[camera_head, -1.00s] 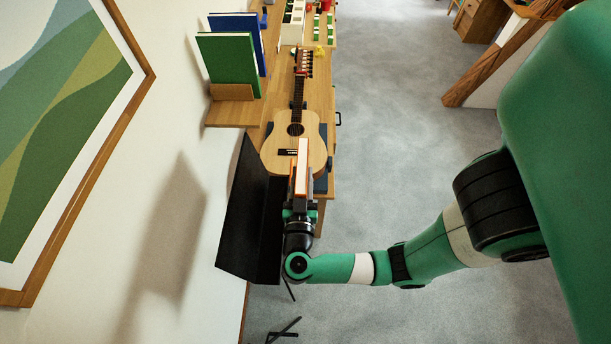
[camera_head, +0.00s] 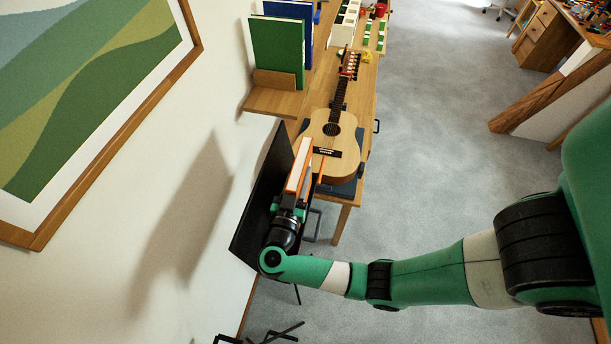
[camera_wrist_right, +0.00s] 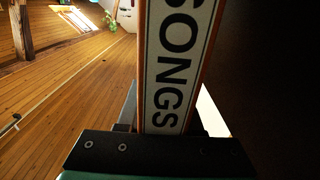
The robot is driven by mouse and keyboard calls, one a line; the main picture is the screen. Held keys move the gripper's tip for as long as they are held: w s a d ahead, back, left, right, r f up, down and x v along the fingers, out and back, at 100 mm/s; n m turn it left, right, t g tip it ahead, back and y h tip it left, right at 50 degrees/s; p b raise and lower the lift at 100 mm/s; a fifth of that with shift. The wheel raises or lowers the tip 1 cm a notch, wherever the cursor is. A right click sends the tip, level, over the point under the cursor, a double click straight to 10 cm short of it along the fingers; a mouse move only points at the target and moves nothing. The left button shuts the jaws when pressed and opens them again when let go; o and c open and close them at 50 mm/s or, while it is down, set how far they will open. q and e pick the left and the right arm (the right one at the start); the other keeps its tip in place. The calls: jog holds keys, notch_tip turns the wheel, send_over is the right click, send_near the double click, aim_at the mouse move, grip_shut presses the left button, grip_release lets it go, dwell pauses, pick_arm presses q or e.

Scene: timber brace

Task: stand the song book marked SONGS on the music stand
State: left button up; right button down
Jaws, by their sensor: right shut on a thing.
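The song book (camera_head: 299,165) shows as an orange and white edge in the head view. In the right wrist view its spine, marked SONGS (camera_wrist_right: 176,70), stands upright between the jaws. My right gripper (camera_head: 291,203) is shut on the lower end of the book. The black music stand (camera_head: 262,200) is just left of the gripper, its panel tilted near the wall. A dark surface fills the right side of the wrist view beside the book. I cannot tell whether the book touches the stand. My left gripper is not in view.
A guitar (camera_head: 331,140) lies on the wooden bench just beyond the book. Green (camera_head: 278,55) and blue books stand on a wall shelf (camera_head: 272,100). A framed picture hangs on the left wall. Open grey floor (camera_head: 430,150) lies to the right.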

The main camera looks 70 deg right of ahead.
jog(key=shift+f, duration=0.5)
jog(key=shift+c, duration=2.4)
grip_release()
jog(key=s+a+b, duration=0.1)
jog(key=a+b, duration=0.1)
jog(key=a, duration=0.9)
jog(key=shift+a, duration=0.3)
